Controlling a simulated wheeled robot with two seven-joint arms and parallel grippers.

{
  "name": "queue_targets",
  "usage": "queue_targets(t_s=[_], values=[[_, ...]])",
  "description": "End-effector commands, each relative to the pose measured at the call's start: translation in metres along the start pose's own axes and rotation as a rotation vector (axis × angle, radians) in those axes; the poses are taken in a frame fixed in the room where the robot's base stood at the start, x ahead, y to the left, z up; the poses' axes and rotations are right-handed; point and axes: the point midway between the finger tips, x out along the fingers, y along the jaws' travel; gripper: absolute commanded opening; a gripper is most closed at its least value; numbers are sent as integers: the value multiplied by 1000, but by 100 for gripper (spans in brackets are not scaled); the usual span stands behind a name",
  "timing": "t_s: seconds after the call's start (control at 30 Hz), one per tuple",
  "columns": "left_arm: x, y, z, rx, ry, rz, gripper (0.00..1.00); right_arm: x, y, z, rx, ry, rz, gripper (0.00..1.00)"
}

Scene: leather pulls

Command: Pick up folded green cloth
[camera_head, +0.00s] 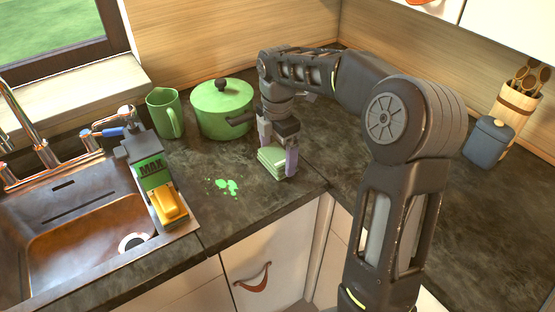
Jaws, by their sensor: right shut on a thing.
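The folded green cloth (272,161) is a small pale green stack at the countertop, right of the green spill. My right gripper (278,155) points down over it, one finger on each side, and is shut on the cloth. I cannot tell whether the cloth is clear of the counter. My left gripper is not in view.
A green pot (222,108) with a dark handle stands just behind the gripper, beside a green mug (165,113). A green spill (226,187) lies on the dark counter (245,212). A sink (90,235) is at left. A blue jar (488,141) stands at right.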

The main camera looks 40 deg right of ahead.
Motion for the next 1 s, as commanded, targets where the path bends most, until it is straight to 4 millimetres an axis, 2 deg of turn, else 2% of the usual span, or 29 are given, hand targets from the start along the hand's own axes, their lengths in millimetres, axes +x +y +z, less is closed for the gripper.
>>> queue_targets(t_s=[0.1,0.33,0.47,0.57,0.7,0.87,1.0], values=[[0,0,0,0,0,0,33,0,0,0,0,0,0,51],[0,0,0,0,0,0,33,-1,0,0,0,0,1,51],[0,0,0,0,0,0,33,-10,1,0,0,-1,3,51],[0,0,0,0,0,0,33,-24,1,0,0,0,4,51],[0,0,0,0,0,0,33,-52,1,0,-1,0,5,51],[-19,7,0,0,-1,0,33,-89,0,0,-1,0,1,51],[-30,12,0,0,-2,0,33,-100,0,0,-1,0,0,51]])
